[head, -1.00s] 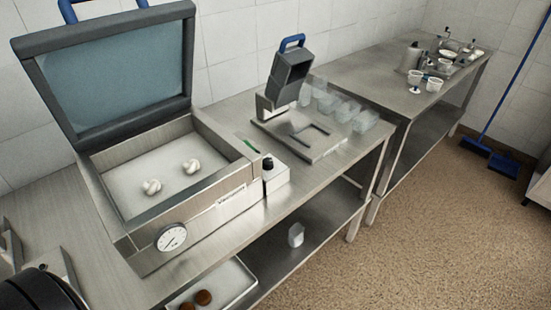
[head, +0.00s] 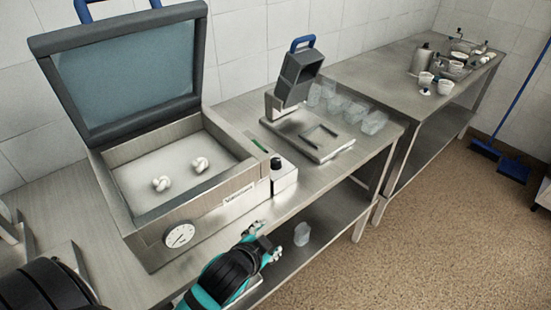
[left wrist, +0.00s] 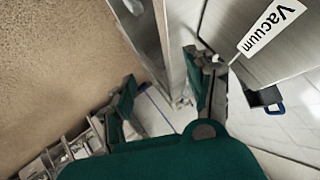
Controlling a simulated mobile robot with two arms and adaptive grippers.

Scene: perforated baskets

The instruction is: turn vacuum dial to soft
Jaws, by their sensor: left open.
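The vacuum machine (head: 150,215) stands on the steel table with its lid raised. Its label (head: 239,196) reads "Vacuum"; the label also shows in the left wrist view (left wrist: 271,27). A black knob (head: 276,163) sits on top of a small white box (head: 285,178) at the machine's right side. A round white gauge (head: 179,236) is on its front. The knob's setting is too small to read. My left gripper (head: 270,242) is open and empty, in front of the machine's front edge, below and apart from the knob. Its green fingers are spread in the left wrist view (left wrist: 162,75). My right gripper is out of view.
Two white knotted pieces (head: 181,174) lie in the chamber. A tilted dark device (head: 298,78) and several clear tubs (head: 345,108) stand to the right. A clear container (head: 302,234) is on the lower shelf.

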